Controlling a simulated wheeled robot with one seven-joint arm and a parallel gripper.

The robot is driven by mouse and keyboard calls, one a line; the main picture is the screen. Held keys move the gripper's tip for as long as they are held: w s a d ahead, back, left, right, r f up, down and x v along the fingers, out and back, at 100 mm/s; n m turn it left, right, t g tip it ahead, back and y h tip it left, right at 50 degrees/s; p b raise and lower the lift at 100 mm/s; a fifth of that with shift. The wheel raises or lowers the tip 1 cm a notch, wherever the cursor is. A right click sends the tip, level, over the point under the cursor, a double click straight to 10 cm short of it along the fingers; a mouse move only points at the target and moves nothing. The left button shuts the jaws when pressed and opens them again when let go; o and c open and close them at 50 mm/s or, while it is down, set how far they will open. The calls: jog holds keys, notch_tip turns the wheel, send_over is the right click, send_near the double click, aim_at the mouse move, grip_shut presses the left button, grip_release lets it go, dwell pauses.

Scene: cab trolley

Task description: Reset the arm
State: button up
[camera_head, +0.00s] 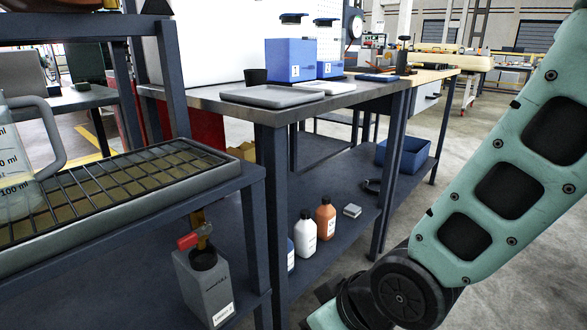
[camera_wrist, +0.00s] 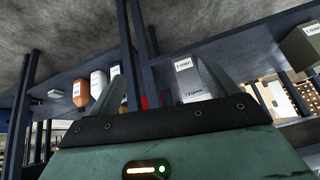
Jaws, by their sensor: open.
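My arm (camera_head: 500,180) runs from the upper right of the head view down to the bottom centre, where a dark round joint shows. My gripper is out of the head view. In the wrist view my gripper (camera_wrist: 163,75) has two grey fingers spread apart above a dark bar and a green housing. Nothing is seen held between them. Behind the fingers, the picture is turned over, with a grey canister (camera_wrist: 187,80) behind the right finger and an orange bottle (camera_wrist: 80,93) to the left.
A metal workbench (camera_head: 215,92) carries trays and blue bins (camera_head: 290,60). Its lower shelf (camera_head: 335,215) holds several bottles and a blue crate (camera_head: 404,154). A rack with a grate tray (camera_head: 215,180) and jug (camera_head: 25,155) stands at left. Some bare floor shows behind my arm.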

jog(key=s+d+r+g+h, duration=0.4)
jog(key=s+d+r+h, duration=0.15)
jog(key=s+d, duration=0.45)
notch_tip(320, 180, up, 35)
jog(key=p, duration=3.4)
jog(key=shift+w+d+m+y+p, duration=0.15)
jog(key=shift+d+m+y+p, duration=0.2)
jog(key=shift+y, duration=0.1)
jog(key=shift+f, duration=0.1)
